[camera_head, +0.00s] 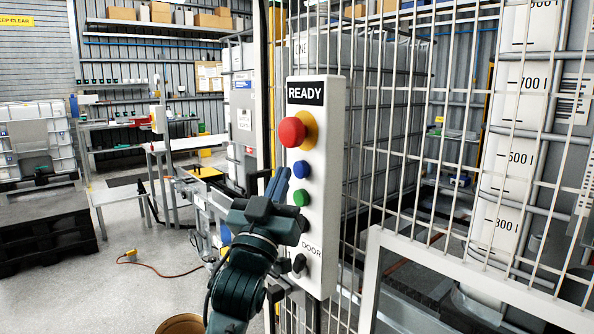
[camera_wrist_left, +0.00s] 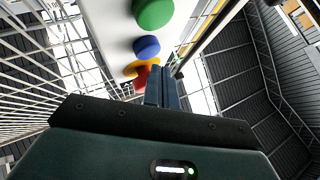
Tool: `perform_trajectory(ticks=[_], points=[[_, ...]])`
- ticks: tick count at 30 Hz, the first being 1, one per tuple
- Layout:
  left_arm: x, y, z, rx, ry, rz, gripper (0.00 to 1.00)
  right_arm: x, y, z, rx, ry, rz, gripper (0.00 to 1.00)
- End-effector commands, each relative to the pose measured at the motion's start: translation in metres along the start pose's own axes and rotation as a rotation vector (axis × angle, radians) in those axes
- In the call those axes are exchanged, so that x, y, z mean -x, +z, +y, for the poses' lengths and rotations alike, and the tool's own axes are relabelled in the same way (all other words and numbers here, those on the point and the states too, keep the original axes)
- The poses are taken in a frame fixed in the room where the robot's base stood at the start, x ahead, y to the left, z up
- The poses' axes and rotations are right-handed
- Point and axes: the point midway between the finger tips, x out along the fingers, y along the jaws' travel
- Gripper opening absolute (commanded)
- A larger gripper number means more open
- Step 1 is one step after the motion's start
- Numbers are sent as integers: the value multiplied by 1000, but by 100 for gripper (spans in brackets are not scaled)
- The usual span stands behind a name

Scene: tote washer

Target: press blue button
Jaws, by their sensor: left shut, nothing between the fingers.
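The blue button (camera_head: 301,169) sits on the front of a white control panel (camera_head: 327,140), between a red emergency knob (camera_head: 292,132) above and a green button (camera_head: 302,198) below. My left gripper (camera_head: 278,180) is shut and empty, its fingers pointing up just left of the blue and green buttons. In the left wrist view the shut fingers (camera_wrist_left: 162,88) reach toward the panel, close below the blue button (camera_wrist_left: 147,47). The green button (camera_wrist_left: 153,13) is nearer the top there. I cannot tell whether the fingertips touch anything. My right gripper is not in view.
A black DOOR switch (camera_head: 299,263) is low on the panel. A wire mesh fence (camera_head: 400,130) stands behind and right of it. White tanks (camera_head: 520,110) stand behind the mesh. An orange cable (camera_head: 160,270) lies on the open floor at left.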

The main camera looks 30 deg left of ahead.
Motion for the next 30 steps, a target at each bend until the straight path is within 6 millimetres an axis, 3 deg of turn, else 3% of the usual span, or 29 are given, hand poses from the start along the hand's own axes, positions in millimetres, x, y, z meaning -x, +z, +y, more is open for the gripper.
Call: perform_trajectory(ticks=[15,30], points=[[35,-26,-26,-2,0,-1,0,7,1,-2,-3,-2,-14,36],[38,-28,-28,-1,1,0,0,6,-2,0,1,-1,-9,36]])
